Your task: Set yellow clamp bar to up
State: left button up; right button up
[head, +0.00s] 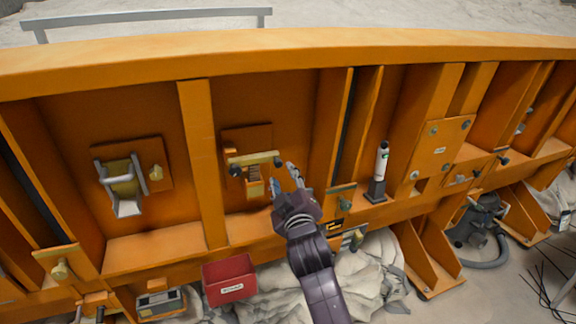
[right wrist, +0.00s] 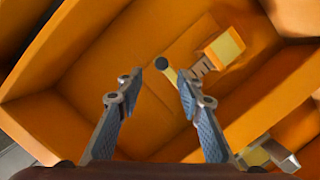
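The yellow clamp bar (head: 257,159) is a short pale-yellow bar with dark knobs at its ends. It lies about level in front of an orange plate on the panel, left of my right gripper. My right gripper (head: 282,180) is open, its two fingers close to the bar's right end and slightly below it. In the right wrist view the bar's dark knob end (right wrist: 162,63) shows between and beyond the spread fingertips of the gripper (right wrist: 160,82). The near part of the bar is partly hidden behind the right finger. No contact is clear. My left gripper is not in view.
An orange rib (head: 201,160) stands left of the bar; a grey-handled latch (head: 122,185) is beyond it. A white and grey upright handle (head: 380,170) stands on the right. A red box (head: 229,280) sits below. An orange ledge runs under the bar.

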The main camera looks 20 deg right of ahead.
aim_at(278, 165)
jog(key=shift+w+d+f+p, duration=0.1)
jog(key=shift+w+d+p, duration=0.1)
jog(key=shift+w, duration=0.95)
jog(key=shift+w+d+r+p, duration=0.1)
jog(key=shift+w+p, duration=0.15)
jog(key=shift+w, duration=0.9)
jog(key=shift+w+d+f+p, duration=0.1)
jog(key=shift+w+p, duration=0.1)
jog(key=shift+w, duration=0.95)
jog(key=shift+c, duration=0.3)
grip_shut()
